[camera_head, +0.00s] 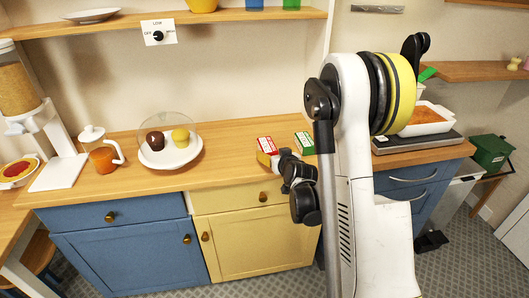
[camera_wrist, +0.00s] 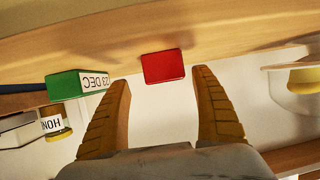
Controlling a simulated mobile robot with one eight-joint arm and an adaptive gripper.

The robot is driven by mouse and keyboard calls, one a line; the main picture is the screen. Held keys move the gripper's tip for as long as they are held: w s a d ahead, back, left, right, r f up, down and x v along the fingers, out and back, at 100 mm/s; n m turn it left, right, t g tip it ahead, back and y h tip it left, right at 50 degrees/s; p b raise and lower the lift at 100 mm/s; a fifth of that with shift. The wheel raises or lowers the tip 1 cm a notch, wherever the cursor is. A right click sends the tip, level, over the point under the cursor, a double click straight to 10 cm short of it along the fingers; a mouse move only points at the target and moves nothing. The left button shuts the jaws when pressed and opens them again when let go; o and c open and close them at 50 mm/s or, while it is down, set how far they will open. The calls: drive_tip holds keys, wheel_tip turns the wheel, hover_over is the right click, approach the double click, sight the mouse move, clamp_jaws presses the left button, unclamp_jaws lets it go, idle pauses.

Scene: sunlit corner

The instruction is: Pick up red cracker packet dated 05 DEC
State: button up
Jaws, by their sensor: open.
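A red packet (camera_head: 265,143) with a white label stands on the wooden counter (camera_head: 232,136). Its label is too small to read in the head view. In the wrist view the red packet (camera_wrist: 163,66) shows a plain red face, with no date visible, between and just beyond the fingertips. My gripper (camera_head: 267,158) is open and empty in front of the packet; in the wrist view its two orange fingers (camera_wrist: 162,84) are spread wide. A green packet (camera_head: 304,142) stands to the right of the red one; in the wrist view the green packet (camera_wrist: 80,85) reads 23 DEC.
A glass dome over a plate (camera_head: 170,157) with a brown and a yellow item stands left of the packets, beside an orange jug (camera_head: 103,157). My arm hides part of the counter on the right. A baking dish (camera_head: 428,118) sits farther right.

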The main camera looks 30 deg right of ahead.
sight(267, 148)
drive_tip(key=x, duration=0.2)
drive_tip(key=b+x, duration=0.1)
drive_tip(key=x, duration=0.1)
drive_tip(key=b+x, duration=0.1)
drive_tip(key=x, duration=0.1)
drive_tip(key=shift+a, duration=0.35)
drive_tip(key=shift+w+d+b, duration=0.1)
drive_tip(key=shift+w+b, duration=0.2)
drive_tip(key=shift+w, duration=0.05)
drive_tip(key=shift+r, duration=0.1)
drive_tip(key=c, duration=1.4)
